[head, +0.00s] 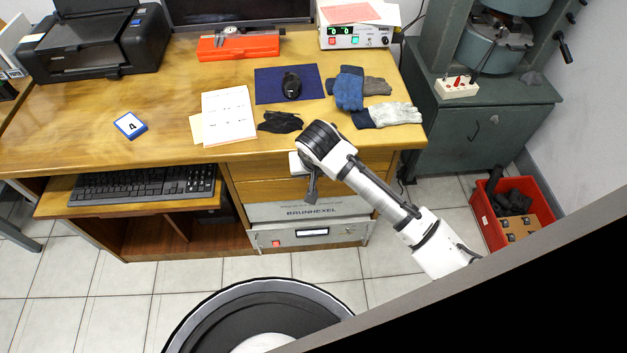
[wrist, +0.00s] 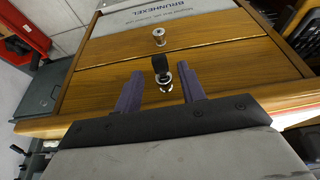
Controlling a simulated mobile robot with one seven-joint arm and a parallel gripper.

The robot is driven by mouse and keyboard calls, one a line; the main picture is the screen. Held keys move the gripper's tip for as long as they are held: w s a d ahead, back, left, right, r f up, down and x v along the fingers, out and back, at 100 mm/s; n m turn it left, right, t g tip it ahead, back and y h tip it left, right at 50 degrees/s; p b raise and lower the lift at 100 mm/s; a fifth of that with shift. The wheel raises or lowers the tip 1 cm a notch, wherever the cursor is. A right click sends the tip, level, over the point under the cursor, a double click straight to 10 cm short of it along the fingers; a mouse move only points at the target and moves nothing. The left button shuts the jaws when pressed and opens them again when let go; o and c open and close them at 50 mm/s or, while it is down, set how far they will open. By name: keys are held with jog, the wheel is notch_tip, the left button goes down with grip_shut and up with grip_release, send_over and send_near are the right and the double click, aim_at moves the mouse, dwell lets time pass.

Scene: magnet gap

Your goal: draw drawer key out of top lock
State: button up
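In the wrist view, which is upside down, the drawer key (wrist: 160,64) shows a black head and stands at the metal top lock (wrist: 166,87) in the wooden top drawer (wrist: 100,98). My gripper (wrist: 160,70) is open, with one finger on each side of the key head and a visible gap on both sides. How far the key sits in the lock cannot be told. In the head view my gripper (head: 311,190) is at the drawer fronts below the desk edge, and my arm hides the key and lock.
A second lock (wrist: 158,36) sits on the drawer below. The desk top (head: 120,90) holds papers (head: 229,115), a black glove (head: 280,122) and blue-grey gloves (head: 348,90). A red crate (head: 490,225) stands on the floor at right.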

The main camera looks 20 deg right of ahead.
jog(key=shift+b+x, duration=0.75)
jog(key=shift+x, duration=0.75)
jog(key=c, duration=0.8)
jog(key=shift+s+a+b, duration=0.25)
jog(key=shift+s, duration=0.6)
jog(key=shift+s+a+b, duration=0.25)
jog(key=shift+s, duration=0.55)
jog(key=shift+s+a+r+p, duration=0.3)
jog(key=shift+s+r, duration=0.5)
jog(key=shift+s, duration=0.2)
jog(key=shift+s+a+r+p, duration=0.15)
jog(key=shift+s+a+r, duration=0.1)
jog(key=shift+s+r, duration=0.6)
